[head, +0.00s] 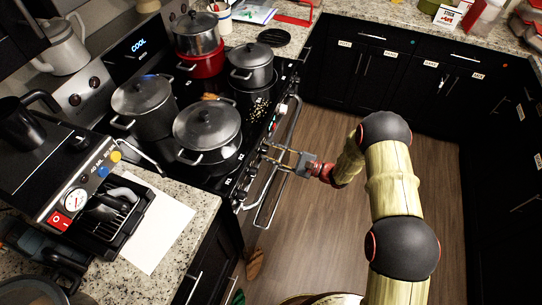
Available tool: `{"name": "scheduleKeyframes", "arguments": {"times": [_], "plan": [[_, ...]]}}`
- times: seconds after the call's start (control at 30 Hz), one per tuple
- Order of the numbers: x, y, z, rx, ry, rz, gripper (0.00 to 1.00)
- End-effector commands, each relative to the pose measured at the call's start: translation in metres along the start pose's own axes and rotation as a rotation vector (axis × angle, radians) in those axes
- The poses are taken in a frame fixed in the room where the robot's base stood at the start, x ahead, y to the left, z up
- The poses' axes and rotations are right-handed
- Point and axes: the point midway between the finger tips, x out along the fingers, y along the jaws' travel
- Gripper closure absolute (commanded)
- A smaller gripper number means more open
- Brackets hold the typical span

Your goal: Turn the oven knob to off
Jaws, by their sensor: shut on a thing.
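The stove (283,105) stands at the left of the head view, with a row of small knobs (241,195) along its front panel. My gripper (268,155) reaches in from the right, and its jaws are shut on a knob at that panel, just above the oven door handle (268,208). The fingers cover much of the held knob. Its turn angle and any off mark are too small to read.
Several lidded pots, including a wide front pot (207,127) and a rear pot (251,68), crowd the cooktop. A coffee machine (85,185) and white paper (157,228) are on the left counter. Open wooden floor (300,225) lies before the stove.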

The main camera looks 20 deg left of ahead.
Motion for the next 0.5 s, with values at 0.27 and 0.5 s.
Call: {"name": "scheduleKeyframes", "arguments": {"times": [0.27, 0.5], "plan": [[-0.0002, 0.0018, -0.0036, -0.263, -0.017, 0.003, 0.96], [-0.0003, 0.0022, -0.004, -0.477, -0.032, 0.007, 0.96]]}}
